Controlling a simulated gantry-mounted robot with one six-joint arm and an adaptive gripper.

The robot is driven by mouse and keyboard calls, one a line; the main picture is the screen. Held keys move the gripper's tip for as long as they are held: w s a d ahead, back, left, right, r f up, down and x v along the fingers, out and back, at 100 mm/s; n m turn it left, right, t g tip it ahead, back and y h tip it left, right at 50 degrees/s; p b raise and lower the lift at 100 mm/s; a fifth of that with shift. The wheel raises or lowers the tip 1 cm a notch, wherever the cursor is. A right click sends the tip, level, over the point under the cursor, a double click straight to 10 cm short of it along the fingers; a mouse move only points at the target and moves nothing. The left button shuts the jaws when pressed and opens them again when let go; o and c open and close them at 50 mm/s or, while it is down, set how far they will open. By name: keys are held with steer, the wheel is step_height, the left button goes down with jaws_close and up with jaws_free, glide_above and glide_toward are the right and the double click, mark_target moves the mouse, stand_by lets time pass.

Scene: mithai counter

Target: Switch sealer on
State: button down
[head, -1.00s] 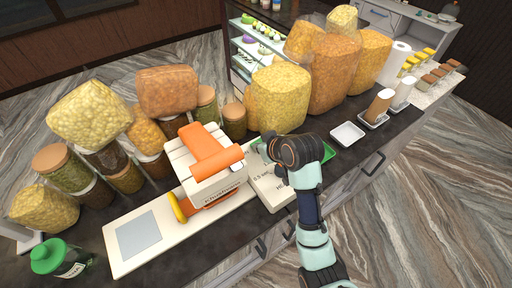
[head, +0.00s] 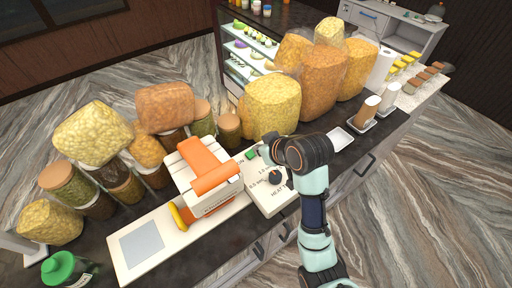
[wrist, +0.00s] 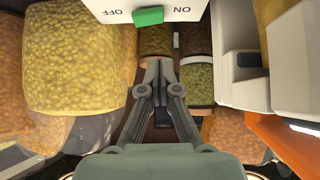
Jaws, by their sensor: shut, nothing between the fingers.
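The sealer (head: 190,178) is a white and orange machine on the counter, with a white control panel (head: 262,193) at its right. The panel has a black heat dial (head: 275,177) and a green switch (head: 251,155). In the wrist view the green switch (wrist: 149,16) sits at the top edge, between upside-down OFF and ON labels. I cannot tell which way it is set. My gripper (head: 264,150) is just right of the switch in the head view. In the wrist view my gripper (wrist: 158,64) is shut and empty, with its tips below the panel edge and apart from the switch.
Jars and snack bags crowd behind the sealer, with a large yellow bag (head: 273,103) close behind my gripper. It also shows in the wrist view (wrist: 78,57). A white tray (head: 341,138) lies to the right.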

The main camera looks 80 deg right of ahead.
steer(key=v, duration=0.5)
steer(key=shift+w+a, duration=0.1)
steer(key=shift+a, duration=0.15)
stand_by(0.3)
